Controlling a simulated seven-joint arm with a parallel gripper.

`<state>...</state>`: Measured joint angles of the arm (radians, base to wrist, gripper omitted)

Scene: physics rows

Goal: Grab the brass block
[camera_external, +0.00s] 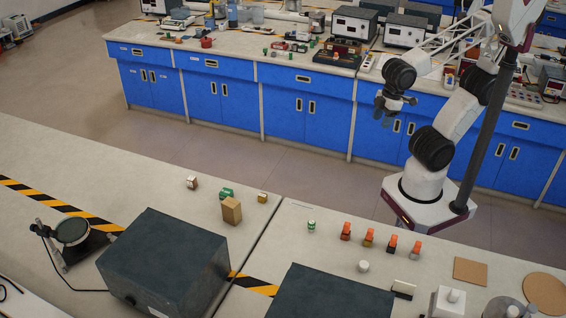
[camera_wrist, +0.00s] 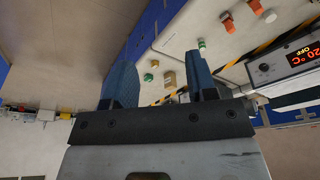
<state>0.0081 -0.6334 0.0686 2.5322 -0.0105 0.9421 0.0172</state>
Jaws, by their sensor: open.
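A small brass-coloured block (camera_external: 262,197) lies on the near bench, right of and behind a larger tan block (camera_external: 231,210). In the wrist view the small block (camera_wrist: 155,63) and the tan block (camera_wrist: 170,80) show between the fingers, far off. Which of them is brass is not certain from colour alone; the small one looks more metallic. My gripper (camera_external: 385,118) is open and empty, raised over the aisle between the benches, well apart from the blocks. Its two blue fingers (camera_wrist: 160,64) stand wide apart in the wrist view.
A green piece (camera_external: 226,193) lies close to the tan block, with a brown-white cube (camera_external: 192,182) farther left. A green-white cylinder (camera_external: 311,226) and several orange-topped pieces (camera_external: 346,231) stand to the right. A large dark box (camera_external: 165,262) stands in front.

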